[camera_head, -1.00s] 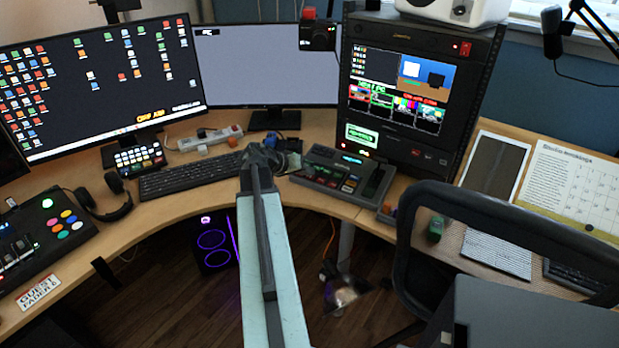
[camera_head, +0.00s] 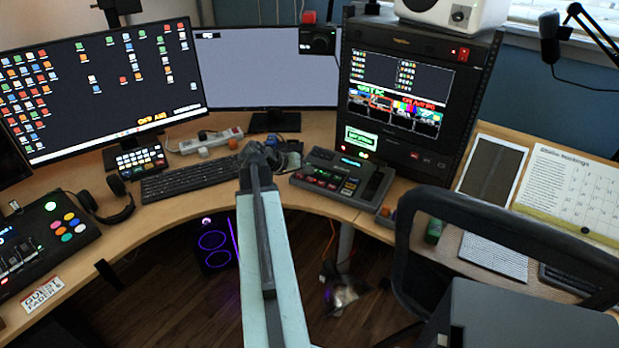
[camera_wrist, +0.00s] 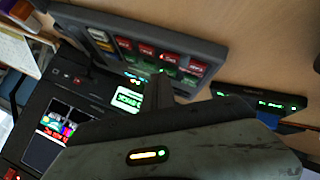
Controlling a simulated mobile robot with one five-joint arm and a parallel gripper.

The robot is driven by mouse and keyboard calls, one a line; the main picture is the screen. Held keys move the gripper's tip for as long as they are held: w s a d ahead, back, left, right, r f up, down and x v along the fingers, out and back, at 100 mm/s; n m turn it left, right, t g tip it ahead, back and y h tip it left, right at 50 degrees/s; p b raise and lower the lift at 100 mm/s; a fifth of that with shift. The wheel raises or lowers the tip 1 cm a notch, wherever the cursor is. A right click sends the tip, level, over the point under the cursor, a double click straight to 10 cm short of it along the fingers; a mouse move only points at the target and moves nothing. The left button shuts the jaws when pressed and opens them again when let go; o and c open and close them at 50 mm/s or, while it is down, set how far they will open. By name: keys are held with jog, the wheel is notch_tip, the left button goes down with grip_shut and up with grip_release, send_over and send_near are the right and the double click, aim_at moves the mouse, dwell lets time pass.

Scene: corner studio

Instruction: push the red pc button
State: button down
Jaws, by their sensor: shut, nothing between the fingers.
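A grey switcher console (camera_head: 345,180) with red, green and pale buttons sits on the desk, right of my gripper. In the wrist view its red buttons (camera_wrist: 146,51) form a row beside green ones. Their labels are too small to tell which is the PC button. My gripper (camera_head: 268,158) is at the end of my extended arm, left of the console. In the wrist view my gripper (camera_wrist: 161,90) is shut and empty, its dark tip pointing toward the console's edge; contact cannot be told. My arm hides part of the desk edge.
A dark rack with a screen (camera_head: 395,105) stands behind the console. A keyboard (camera_head: 190,180) and a power strip (camera_head: 210,140) lie left of my gripper. A black chair (camera_head: 500,240) blocks the front right.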

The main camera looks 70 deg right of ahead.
jog(key=r+p, duration=0.2)
jog(key=r, duration=0.1)
jog(key=r+p, duration=0.2)
jog(key=shift+a, duration=0.3)
jog(key=shift+f, duration=0.1)
jog(key=w+a+r+n+t+p, duration=0.2)
jog(key=w+a+n, duration=0.1)
jog(key=w+a, duration=0.85)
jog(key=w+a+r+n+t+p, duration=0.1)
jog(key=w+a+n+t+p, duration=0.15)
jog(key=w+a, duration=0.9)
jog(key=w+a+f+n+t+y+p, duration=0.1)
jog(key=w+a+n+t+y+p, duration=0.15)
jog(key=w+a, duration=1.2)
jog(key=s+a+f+n+y, duration=0.1)
jog(key=s+a+n+y, duration=0.1)
jog(key=a, duration=0.7)
jog(key=s+a+n+g+y+p, duration=0.1)
jog(key=s+a+n+y, duration=0.1)
jog(key=a, duration=0.8)
jog(key=s+a+f+n+y, duration=0.1)
jog(key=a+n, duration=0.3)
jog(key=a, duration=0.5)
jog(key=shift+s+a+f+g+y+p, duration=0.3)
jog(key=shift+s+a+f+y, duration=0.05)
jog(key=shift+s+y, duration=0.45)
